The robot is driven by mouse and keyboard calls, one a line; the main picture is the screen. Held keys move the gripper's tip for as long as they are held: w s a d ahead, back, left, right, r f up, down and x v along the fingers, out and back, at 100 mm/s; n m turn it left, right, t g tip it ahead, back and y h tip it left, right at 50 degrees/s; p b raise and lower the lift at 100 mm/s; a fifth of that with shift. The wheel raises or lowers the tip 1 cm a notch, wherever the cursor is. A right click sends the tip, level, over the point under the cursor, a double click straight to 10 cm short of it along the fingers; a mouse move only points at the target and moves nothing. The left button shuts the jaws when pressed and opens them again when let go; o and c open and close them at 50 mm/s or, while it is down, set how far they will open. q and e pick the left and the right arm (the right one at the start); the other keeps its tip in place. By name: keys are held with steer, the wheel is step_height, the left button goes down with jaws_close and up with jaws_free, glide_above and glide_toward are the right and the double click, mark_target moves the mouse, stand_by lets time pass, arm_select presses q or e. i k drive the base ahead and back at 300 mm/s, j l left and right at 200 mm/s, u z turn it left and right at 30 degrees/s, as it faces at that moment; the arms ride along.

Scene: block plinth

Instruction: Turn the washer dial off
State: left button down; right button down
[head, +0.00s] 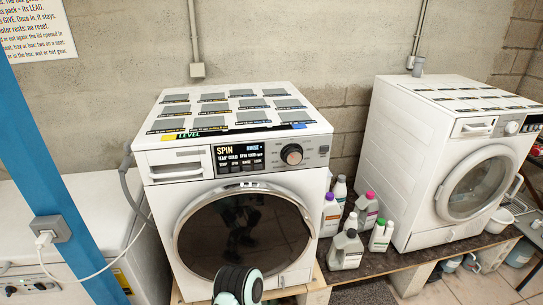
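The front washer (160,190) is white with a large dark round door. Its round dial (291,154) is dark with a paler ringed face and sits on the control panel, right of the display. The display (239,157) is lit and reads SPIN, with smaller temperature and speed text below. The dial's pointer is too small to read. No gripper touches the dial. Neither of my grippers shows; only a black and mint rounded part, which looks like one of my arm links, shows at the bottom edge in front of the washer door.
A second white washer (388,155) stands to the right. Several detergent bottles (345,250) stand between the two washers. A blue post (40,150) with a socket and white cable rises at left. Labelled grey patches cover the front washer's top. Space before the dial is clear.

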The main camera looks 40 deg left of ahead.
mark_target(293, 156)
steer(key=u, duration=1.35)
